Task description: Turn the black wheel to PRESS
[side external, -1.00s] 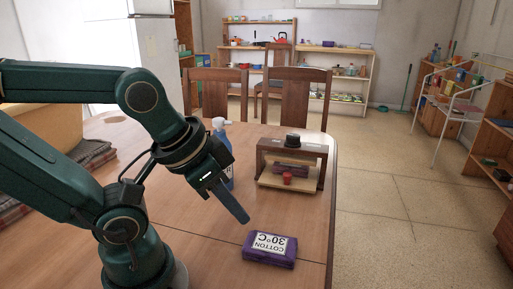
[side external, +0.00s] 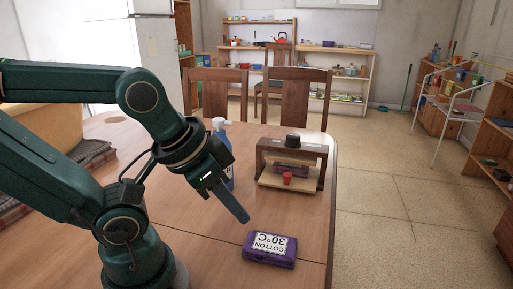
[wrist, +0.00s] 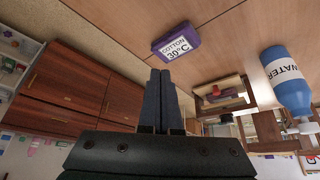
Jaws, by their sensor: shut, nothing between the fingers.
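The black wheel (side external: 293,140) sits on top of a small wooden frame (side external: 262,160) near the right edge of the table. Any marking such as PRESS is too small to read. Inside the frame are a dark block (side external: 290,169) and a red knob (side external: 287,178). My gripper (side external: 246,220) is shut and empty, pointing down above the table, to the left of and nearer than the frame, apart from it.
A purple block labelled COTTON 30°C (side external: 269,250) lies on the table (side external: 205,255) in front of my gripper. A blue bottle labelled WATER (wrist: 288,80) stands behind my gripper, left of the frame. Chairs (side external: 298,98) stand at the table's far edge.

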